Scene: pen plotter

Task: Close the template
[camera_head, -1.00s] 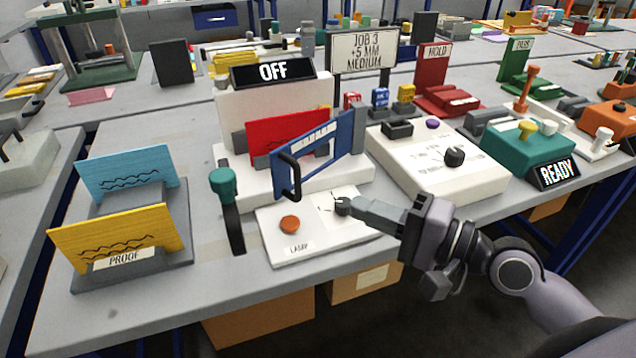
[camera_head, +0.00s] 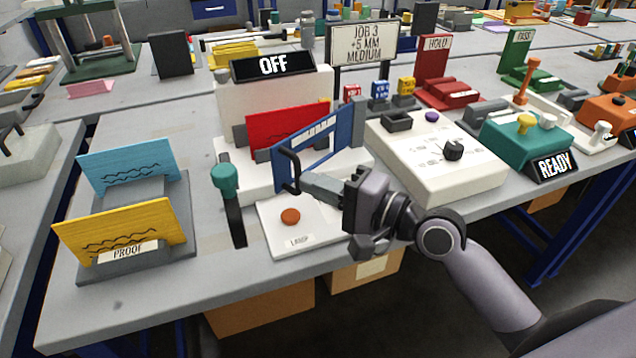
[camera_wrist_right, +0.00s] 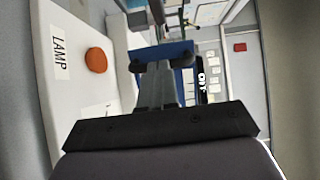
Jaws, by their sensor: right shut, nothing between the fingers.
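The template appears to be the blue frame (camera_head: 338,132) with white markings and a black handle (camera_head: 289,165) at its left end. It stands upright, angled outward in front of a red sheet (camera_head: 287,128). My right gripper (camera_head: 303,184) is shut and empty, with its tips at the lower part of the handle; I cannot tell whether they touch. In the right wrist view, the shut fingertips (camera_wrist_right: 164,65) are in front of the blue frame (camera_wrist_right: 178,50) and hide part of it. My left gripper is not in view.
Below the frame is a white panel (camera_head: 266,232) with an orange LAMP button (camera_head: 290,216). A green-topped lever (camera_head: 226,178) stands left of it. The white knob box (camera_head: 437,165) is to the right. The OFF display (camera_head: 272,66) is behind.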

